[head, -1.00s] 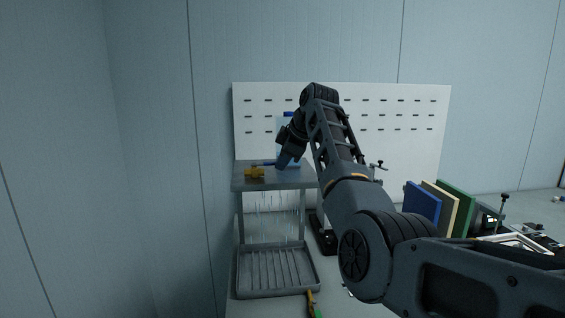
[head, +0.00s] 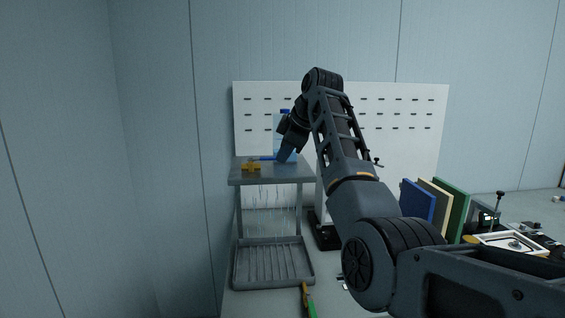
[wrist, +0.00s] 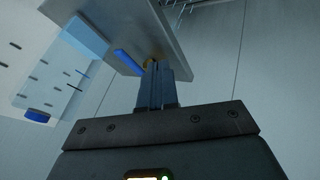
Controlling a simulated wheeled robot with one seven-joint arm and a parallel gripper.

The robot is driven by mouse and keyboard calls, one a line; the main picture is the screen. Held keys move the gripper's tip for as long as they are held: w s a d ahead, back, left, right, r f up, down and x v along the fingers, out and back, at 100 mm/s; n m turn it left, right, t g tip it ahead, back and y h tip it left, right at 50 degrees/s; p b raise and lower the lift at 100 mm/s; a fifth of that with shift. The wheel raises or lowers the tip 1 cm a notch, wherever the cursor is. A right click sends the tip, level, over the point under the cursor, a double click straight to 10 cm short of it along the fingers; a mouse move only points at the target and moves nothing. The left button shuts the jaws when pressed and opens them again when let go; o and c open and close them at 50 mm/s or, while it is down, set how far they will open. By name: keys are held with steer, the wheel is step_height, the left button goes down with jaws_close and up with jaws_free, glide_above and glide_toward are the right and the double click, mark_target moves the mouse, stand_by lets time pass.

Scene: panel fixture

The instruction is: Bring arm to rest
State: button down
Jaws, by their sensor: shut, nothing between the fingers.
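My gripper (head: 284,158) is over the grey shelf top in the head view, with its fingers pointing down. In the wrist view the two fingers (wrist: 156,72) are together and hold nothing. My arm arches up from the lower right and down to the shelf. A clear bluish bottle (head: 280,123) with a blue cap stands partly behind my gripper; it also shows at the left of the wrist view (wrist: 75,50). I cannot tell how much space lies between gripper and bottle.
The grey shelf stand (head: 270,176) bears a yellow piece (head: 250,166) and a blue bar (head: 263,158). A ribbed tray (head: 240,272) sits below it. A white pegboard (head: 400,105) is behind. Blue (head: 417,203), cream and green panels stand at the right, beside smaller parts.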

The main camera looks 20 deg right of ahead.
steer(key=b+v, duration=0.1)
steer(key=v, duration=0.6)
steer(key=s+f+m+t+h, duration=0.1)
steer(key=s+f+m+h, duration=0.2)
steer(key=f, duration=2.1)
steer(key=s+a+f+m+t, duration=0.1)
steer(key=s+a+f+m, duration=0.1)
steer(key=s+f, duration=0.75)
steer(key=s+a+f+m+t, duration=0.1)
steer(key=s+a+f+m, duration=0.1)
steer(key=s+f, duration=0.75)
steer(key=s+a+m+t, duration=0.2)
steer(key=s+a, duration=0.1)
steer(key=s, duration=2)
steer(key=s+a+r+m+t+y, duration=0.1)
steer(key=s+a+r+m+t, duration=0.1)
steer(key=s+r, duration=1.2)
steer(key=s+a+m, duration=0.1)
steer(key=s, duration=0.3)
steer(key=shift+t, duration=0.3)
